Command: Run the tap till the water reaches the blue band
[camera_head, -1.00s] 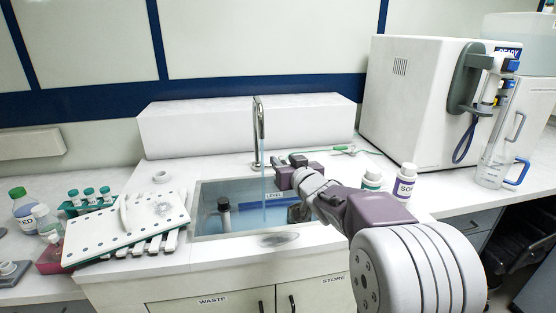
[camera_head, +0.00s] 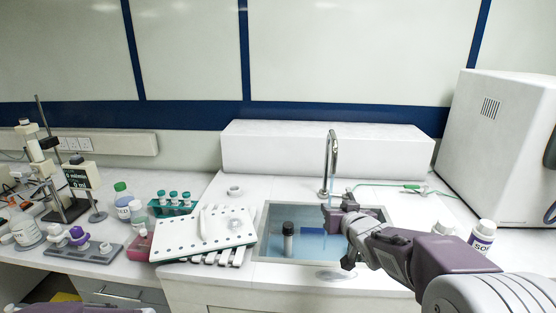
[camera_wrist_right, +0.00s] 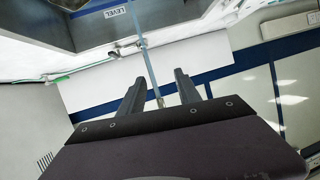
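The chrome tap (camera_head: 332,155) stands behind the sink (camera_head: 262,240), and a thin stream of water (camera_head: 330,197) falls from it. The stream also shows in the right wrist view (camera_wrist_right: 146,60). Bluish water (camera_head: 305,248) lies in the sink. A blue band (camera_wrist_right: 92,5) runs along the sink wall by the LEVEL label (camera_wrist_right: 115,12); the gripper hides part of this area in the head view. My right gripper (camera_head: 340,208) is over the sink near the stream. Its fingers (camera_wrist_right: 158,82) are apart and empty. My left gripper is out of view.
A dark-capped cylinder (camera_head: 288,240) stands in the sink. A white perforated rack (camera_head: 205,232) lies left of it, with capped tubes (camera_head: 174,199) behind. White bottles (camera_head: 482,238) stand right of the sink. A large white machine (camera_head: 505,140) is at the right.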

